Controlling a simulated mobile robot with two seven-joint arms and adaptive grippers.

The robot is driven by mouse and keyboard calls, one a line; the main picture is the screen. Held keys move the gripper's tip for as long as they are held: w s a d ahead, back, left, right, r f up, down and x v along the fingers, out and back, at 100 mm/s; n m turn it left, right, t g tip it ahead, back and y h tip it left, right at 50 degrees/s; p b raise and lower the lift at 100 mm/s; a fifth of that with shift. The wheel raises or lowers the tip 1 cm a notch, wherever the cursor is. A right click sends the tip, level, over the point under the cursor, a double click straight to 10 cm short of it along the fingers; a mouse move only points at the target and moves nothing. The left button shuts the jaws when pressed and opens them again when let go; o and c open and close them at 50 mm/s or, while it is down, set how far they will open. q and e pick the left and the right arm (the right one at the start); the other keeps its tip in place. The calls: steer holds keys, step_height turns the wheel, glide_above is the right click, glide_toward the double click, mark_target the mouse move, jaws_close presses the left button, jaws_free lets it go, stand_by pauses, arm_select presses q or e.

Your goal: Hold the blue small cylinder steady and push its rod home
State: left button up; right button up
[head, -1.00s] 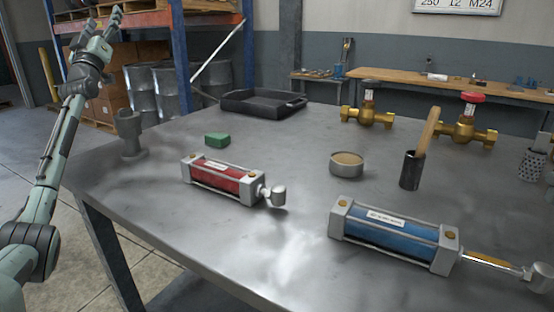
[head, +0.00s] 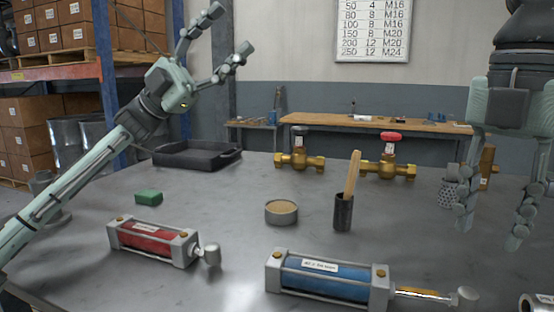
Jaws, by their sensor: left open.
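The blue cylinder (head: 325,278) lies on the grey metal table at the front, with silver end caps. Its rod (head: 425,293) sticks out to the right and ends in a round silver rod end (head: 467,297). My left gripper (head: 228,32) is raised at the upper left, open and empty, fingers pointing up and right, well away from the blue cylinder. My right gripper (head: 490,225) hangs at the right with fingers pointing down, spread apart and empty. In the picture it is above and right of the rod end, not touching it.
A red cylinder (head: 150,238) with a short rod lies left of the blue one. A green block (head: 149,197), a round tin (head: 281,213), a dark cup (head: 343,213) with a wooden handle, brass valves (head: 299,161) and a black tray (head: 195,155) stand behind.

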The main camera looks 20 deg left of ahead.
arm_select(q)
steer(key=s+d+f+m+g+y, duration=0.25)
steer(key=d+f+m+y, duration=0.3)
steer(key=d, duration=0.35)
steer(key=s+d+f+m+g+y, duration=0.2)
steer(key=s+d+f+m+y, duration=0.3)
steer(key=d, duration=0.4)
steer(key=s+d+f+m+g+y, duration=0.25)
steer(key=d+f+m, duration=0.25)
steer(key=d+m, duration=0.25)
steer(key=m+t+y, duration=0.3)
steer(key=m+y, duration=0.2)
steer(key=y, duration=0.7)
glide_above(277, 256)
steer(key=f, duration=0.9)
steer(key=shift+w+d+f, duration=0.1)
steer(key=shift+d+f, duration=0.1)
steer(key=shift+d, duration=0.1)
steer(key=shift+a+f, duration=0.2)
steer(key=shift+a, duration=0.05)
step_height(277, 256, down, 8)
steer(key=shift+r, duration=0.25)
steer(key=shift+c, duration=0.3)
